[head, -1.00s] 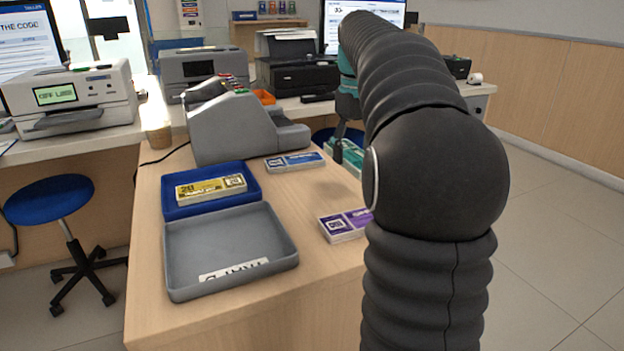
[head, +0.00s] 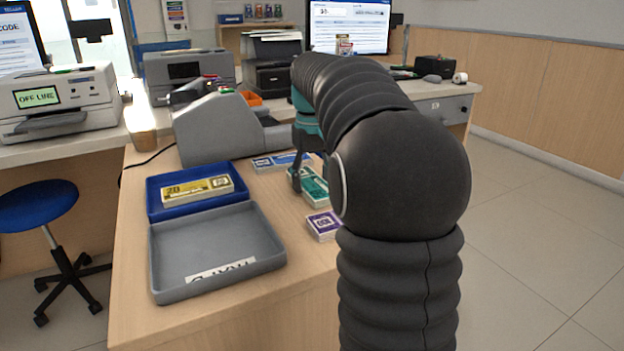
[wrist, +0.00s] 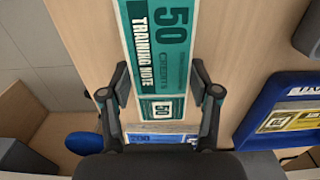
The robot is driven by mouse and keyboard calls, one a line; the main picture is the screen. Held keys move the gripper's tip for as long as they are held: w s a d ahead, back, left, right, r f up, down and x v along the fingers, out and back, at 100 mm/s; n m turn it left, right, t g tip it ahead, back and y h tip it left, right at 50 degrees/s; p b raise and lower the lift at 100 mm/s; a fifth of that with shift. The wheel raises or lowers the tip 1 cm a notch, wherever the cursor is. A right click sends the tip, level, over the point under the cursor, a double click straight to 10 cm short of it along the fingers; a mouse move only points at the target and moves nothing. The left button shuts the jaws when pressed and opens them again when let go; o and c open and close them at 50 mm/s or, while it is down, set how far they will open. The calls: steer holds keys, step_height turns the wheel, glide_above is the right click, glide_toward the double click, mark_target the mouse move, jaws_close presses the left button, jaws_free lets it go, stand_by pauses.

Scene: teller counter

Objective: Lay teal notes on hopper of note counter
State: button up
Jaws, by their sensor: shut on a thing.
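The teal notes (head: 315,187) are a flat bundle printed "50 training note". They lie lengthwise between the fingertips of my gripper (head: 303,182), which is shut on their sides. In the wrist view, the notes (wrist: 158,50) run up between the two dark fingers of my gripper (wrist: 160,88). Whether they clear the counter cannot be told. The grey note counter (head: 215,135) stands beyond and to the left of my gripper. Its hopper is not clearly made out from this angle. My arm hides part of the notes' right side.
Blue notes (head: 272,162) lie near the note counter, and purple notes (head: 324,225) lie nearer me. A blue tray (head: 155,204) holds yellow notes (head: 198,190); a grey tray (head: 200,245) in front has a white label. Bare counter (head: 200,315) shows at the front.

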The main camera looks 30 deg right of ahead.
steer(key=shift+f, duration=0.15)
steer(key=o, duration=1.3)
